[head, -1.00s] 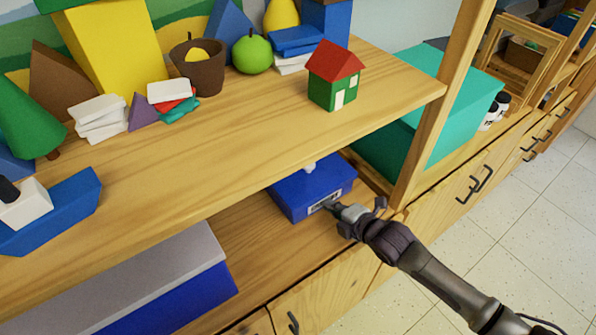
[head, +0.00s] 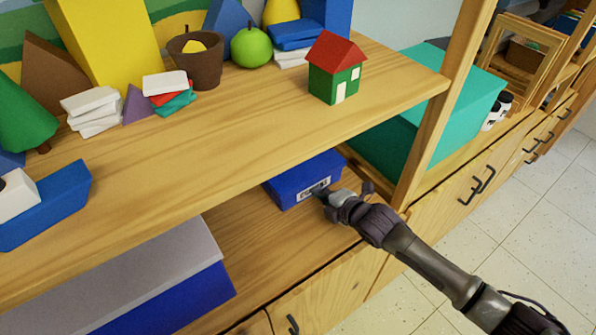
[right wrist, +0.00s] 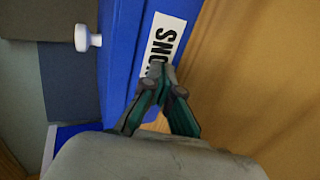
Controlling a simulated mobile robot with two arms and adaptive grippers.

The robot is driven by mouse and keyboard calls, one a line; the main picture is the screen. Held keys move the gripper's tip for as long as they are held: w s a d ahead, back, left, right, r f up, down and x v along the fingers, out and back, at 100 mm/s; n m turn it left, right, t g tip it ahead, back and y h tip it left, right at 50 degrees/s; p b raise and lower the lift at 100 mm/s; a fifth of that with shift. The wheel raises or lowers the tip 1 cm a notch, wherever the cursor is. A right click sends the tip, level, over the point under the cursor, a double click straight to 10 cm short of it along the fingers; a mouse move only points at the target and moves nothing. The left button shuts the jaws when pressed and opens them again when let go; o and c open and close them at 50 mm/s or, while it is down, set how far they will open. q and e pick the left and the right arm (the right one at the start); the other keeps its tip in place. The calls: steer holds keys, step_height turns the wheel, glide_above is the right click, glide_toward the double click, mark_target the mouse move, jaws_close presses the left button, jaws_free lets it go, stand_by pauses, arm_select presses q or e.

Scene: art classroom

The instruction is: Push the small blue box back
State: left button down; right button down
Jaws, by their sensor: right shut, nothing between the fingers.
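The small blue box (head: 297,184) sits on the lower shelf, partly hidden under the upper shelf's edge. Its front bears a white label with dark letters. In the right wrist view the blue box (right wrist: 126,50) fills the middle, with the label (right wrist: 163,42) and a white knob (right wrist: 87,38) beside it. My right gripper (head: 322,194) is shut and empty, its tips at the label on the box's front; it also shows in the right wrist view (right wrist: 160,82). The tips look to be touching the front or very close. My left gripper is not in view.
The upper shelf (head: 235,135) overhangs the box and carries a toy house (head: 334,68), a green apple (head: 250,46) and blocks. A wooden post (head: 436,120) and teal box (head: 450,110) stand right. A grey-topped blue box (head: 150,285) lies left. Bare shelf lies between.

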mark_target(315, 179)
steer(key=shift+w+a+f+b, duration=0.1)
steer(key=shift+w+a+b, duration=0.75)
steer(key=shift+w, duration=0.25)
steer(key=shift+w+a+b, duration=0.7)
steer(key=shift+w+a, duration=0.2)
steer(key=shift+w, duration=0.15)
steer(key=shift+s+d+p, duration=0.2)
steer(key=shift+p, duration=0.25)
steer(key=shift+s+d+p, duration=0.75)
steer(key=shift+s+p, duration=0.2)
steer(key=shift+s, duration=0.05)
steer(key=shift+s+d+r+p, duration=0.2)
steer(key=shift+s+r+p, duration=0.05)
steer(key=shift+r+p, duration=0.6)
steer(key=shift+s+d+r+p, duration=0.2)
steer(key=shift+s+r+p, duration=0.05)
steer(key=shift+r+p, duration=0.6)
steer(key=shift+s+d+r+p, duration=0.25)
steer(key=shift+r+p, duration=0.45)
steer(key=shift+p, duration=0.25)
